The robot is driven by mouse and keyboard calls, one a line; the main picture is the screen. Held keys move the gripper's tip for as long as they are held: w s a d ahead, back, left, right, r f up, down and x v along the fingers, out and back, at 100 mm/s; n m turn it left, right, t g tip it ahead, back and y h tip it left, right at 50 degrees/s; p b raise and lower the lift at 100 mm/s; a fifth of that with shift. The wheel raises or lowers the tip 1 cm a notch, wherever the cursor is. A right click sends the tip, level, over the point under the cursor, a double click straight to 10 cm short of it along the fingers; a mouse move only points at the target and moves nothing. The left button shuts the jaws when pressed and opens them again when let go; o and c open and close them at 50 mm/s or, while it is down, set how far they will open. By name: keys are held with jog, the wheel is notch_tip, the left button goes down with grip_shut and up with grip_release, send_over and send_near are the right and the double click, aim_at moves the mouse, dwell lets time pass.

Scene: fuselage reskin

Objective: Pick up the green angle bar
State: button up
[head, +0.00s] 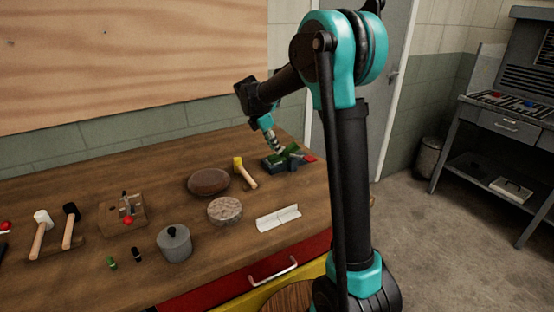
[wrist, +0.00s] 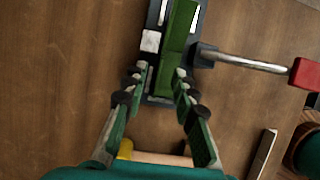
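The green angle bar (wrist: 180,38) lies lengthwise in a dark vise (wrist: 153,17) in the wrist view. In the head view, the green bar (head: 291,149) shows on the vise (head: 273,167) near the right end of the bench. My gripper (wrist: 161,70) is open, with one finger to each side of the bar's near end. Its fingers look apart from the bar, but their height above it is hard to judge. In the head view, my gripper (head: 274,146) is over the left part of the vise and partly hides it.
The vise's handle with a red end (wrist: 305,73) sticks out right. A wooden panel (head: 130,60) stands behind the bench.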

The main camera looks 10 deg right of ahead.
aim_at(278, 157)
jog(key=shift+x, duration=1.45)
jog(key=shift+c, duration=0.3)
grip_shut()
jog(key=shift+r, duration=0.1)
